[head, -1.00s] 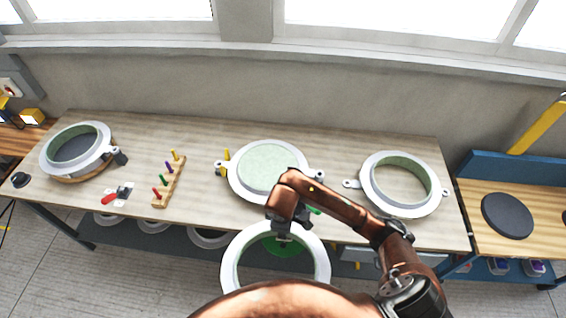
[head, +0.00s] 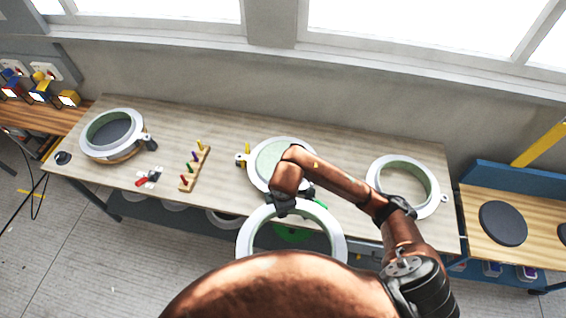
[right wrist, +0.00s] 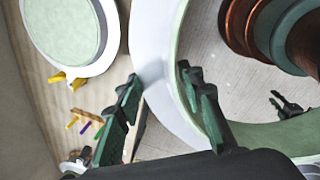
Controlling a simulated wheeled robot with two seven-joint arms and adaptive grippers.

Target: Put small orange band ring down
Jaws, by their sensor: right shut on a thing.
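A large white-rimmed ring (head: 246,243) with a green inside hangs in front of the bench's near edge in the head view. My right gripper (head: 284,208) is shut on its far rim. In the right wrist view the fingers (right wrist: 162,98) straddle the ring's wall (right wrist: 150,35), whose green inner face (right wrist: 300,135) curves away to the right. No orange band shows on it. A green-topped mould (head: 270,160) with side lugs sits on the bench just beyond, partly behind my arm; it also shows in the right wrist view (right wrist: 65,25). My left gripper is out of view.
The bench (head: 330,150) carries a white ring on the left (head: 138,122), another on the right (head: 375,178), a wooden peg rack (head: 196,170) and a red-handled tool (head: 142,182). Bare wood lies between rack and left ring. A side table (head: 475,240) holds a dark disc (head: 502,222).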

